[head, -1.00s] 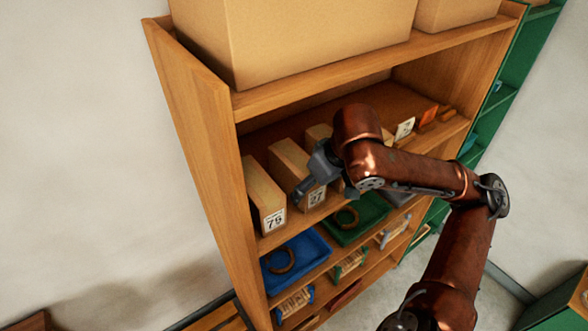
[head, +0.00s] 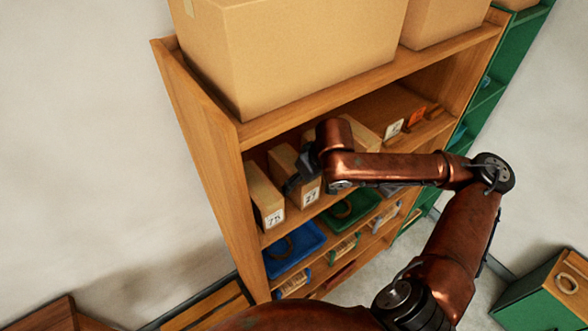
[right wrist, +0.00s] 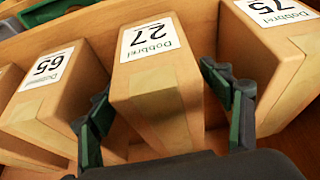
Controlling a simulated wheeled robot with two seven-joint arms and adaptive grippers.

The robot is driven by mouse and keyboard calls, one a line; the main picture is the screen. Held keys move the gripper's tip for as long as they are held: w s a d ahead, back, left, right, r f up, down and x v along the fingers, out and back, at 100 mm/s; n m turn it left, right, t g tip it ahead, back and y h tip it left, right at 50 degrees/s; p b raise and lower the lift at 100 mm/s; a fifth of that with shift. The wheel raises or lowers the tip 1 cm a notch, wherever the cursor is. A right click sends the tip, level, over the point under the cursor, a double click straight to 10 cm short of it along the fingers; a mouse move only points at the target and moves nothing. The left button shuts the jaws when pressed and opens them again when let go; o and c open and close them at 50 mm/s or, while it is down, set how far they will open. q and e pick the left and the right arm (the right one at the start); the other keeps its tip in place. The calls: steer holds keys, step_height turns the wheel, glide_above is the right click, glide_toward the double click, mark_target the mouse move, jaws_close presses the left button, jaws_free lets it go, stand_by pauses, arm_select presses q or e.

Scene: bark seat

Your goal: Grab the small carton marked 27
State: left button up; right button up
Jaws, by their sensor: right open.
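The small carton marked 27 (head: 309,192) stands on the wooden shelf's upper compartment, and its label faces out. In the right wrist view the same carton (right wrist: 155,85) appears upside down, standing between the two fingers of my right gripper (right wrist: 157,92). The fingers are spread, one on each side of the carton, and I see no firm grip on it. In the head view my right gripper (head: 300,172) is at the carton, partly hiding it. My left gripper is out of view.
Carton 75 (head: 265,195) stands to the left of carton 27. Carton 65 (right wrist: 45,90) stands on the other side, close to a finger. Large boxes (head: 300,50) sit on top of the shelf. Blue (head: 295,250) and green (head: 350,207) trays lie below.

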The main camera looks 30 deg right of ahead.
steer(key=shift+w+a, duration=0.1)
steer(key=shift+w, duration=0.6)
steer(key=shift+w+a+p, duration=0.1)
steer(key=shift+w+p, duration=0.4)
steer(key=shift+w, duration=0.1)
steer(key=w, duration=0.2)
steer(key=shift+w+a+f+p, duration=0.1)
steer(key=shift+w+a+p, duration=0.05)
steer(key=shift+w+p, duration=0.25)
steer(key=x, duration=0.3)
steer(key=shift+s, duration=0.25)
steer(key=c, duration=1.5)
